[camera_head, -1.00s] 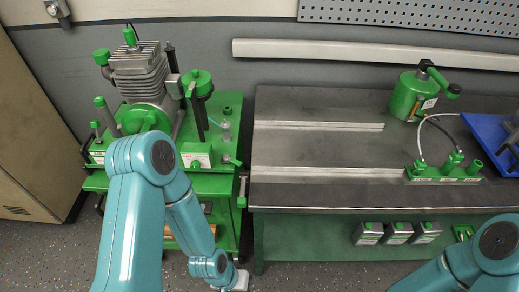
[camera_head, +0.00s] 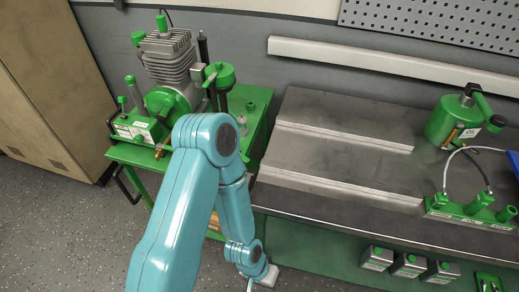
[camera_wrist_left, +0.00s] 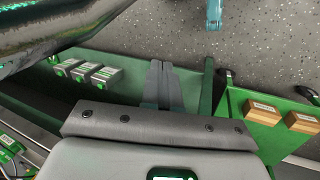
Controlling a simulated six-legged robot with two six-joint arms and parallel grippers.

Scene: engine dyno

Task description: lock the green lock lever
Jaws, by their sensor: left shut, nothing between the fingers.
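I cannot pick out the green lock lever for certain in either view. The green engine stand (camera_head: 262,108) with the grey finned engine (camera_head: 168,55) is at the upper left in the head view, and my left arm covers its front part. My left gripper (camera_wrist_left: 163,65) shows in the wrist view with its fingers together and nothing between them. It is beside the bench's green lower part, away from the engine. In the head view its fingers cannot be made out. My right gripper is not in view.
The steel bench (camera_head: 330,150) fills the right, with a green canister (camera_head: 452,122) and a green manifold (camera_head: 470,210). Small grey boxes (camera_head: 410,264) sit on the shelf below. Cardboard boxes (camera_wrist_left: 262,108) lie on a green shelf in the wrist view. Floor is open at lower left.

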